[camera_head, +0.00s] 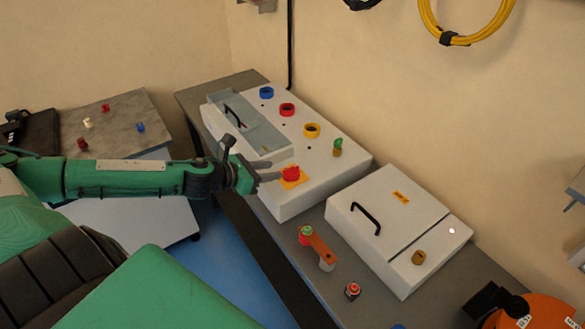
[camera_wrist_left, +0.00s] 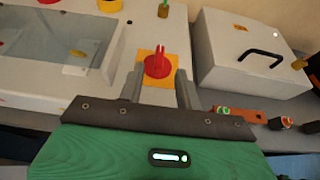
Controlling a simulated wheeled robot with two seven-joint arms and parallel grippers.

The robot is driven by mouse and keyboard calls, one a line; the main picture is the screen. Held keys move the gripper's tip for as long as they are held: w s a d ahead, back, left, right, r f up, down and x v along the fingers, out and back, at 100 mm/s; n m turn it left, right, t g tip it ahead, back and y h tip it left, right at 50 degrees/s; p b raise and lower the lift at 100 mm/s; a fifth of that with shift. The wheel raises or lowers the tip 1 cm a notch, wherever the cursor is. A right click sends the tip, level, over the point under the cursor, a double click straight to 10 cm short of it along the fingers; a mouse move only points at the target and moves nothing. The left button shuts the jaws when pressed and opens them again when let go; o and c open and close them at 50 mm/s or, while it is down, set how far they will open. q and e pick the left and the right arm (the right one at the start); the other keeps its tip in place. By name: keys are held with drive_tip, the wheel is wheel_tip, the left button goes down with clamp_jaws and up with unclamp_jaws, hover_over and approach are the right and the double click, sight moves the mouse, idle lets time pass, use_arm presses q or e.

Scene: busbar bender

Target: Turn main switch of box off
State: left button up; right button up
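The main switch is a red rotary knob (camera_head: 291,173) on a yellow plate (camera_head: 293,182), at the near edge of the white control box (camera_head: 320,185). In the left wrist view the knob (camera_wrist_left: 158,64) lies between and beyond my two fingertips, its raised grip pointing away from me. My left gripper (camera_head: 268,170) is open, its fingers spread on either side of the knob's line. No contact with the knob is visible.
The box also carries blue, red and yellow rings (camera_head: 311,130) and a clear-lidded compartment (camera_head: 245,125). A second white box (camera_head: 385,225) with a black handle stands to the right. An orange-brown piece (camera_head: 322,247) and a red-topped part (camera_head: 352,290) lie on the grey bench.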

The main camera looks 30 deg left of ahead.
sight(291, 168)
use_arm(q)
drive_tip(key=shift+p+x, duration=0.5)
drive_tip(key=shift+x, duration=0.5)
drive_tip(key=shift+p+x, duration=0.75)
drive_tip(key=shift+x, duration=0.9)
drive_tip(key=shift+p+x, duration=0.45)
drive_tip(key=shift+x, duration=0.75)
drive_tip(key=shift+w+d+f, duration=0.2)
drive_tip(key=shift+w, duration=0.2)
drive_tip(key=shift+c, duration=0.2)
clamp_jaws()
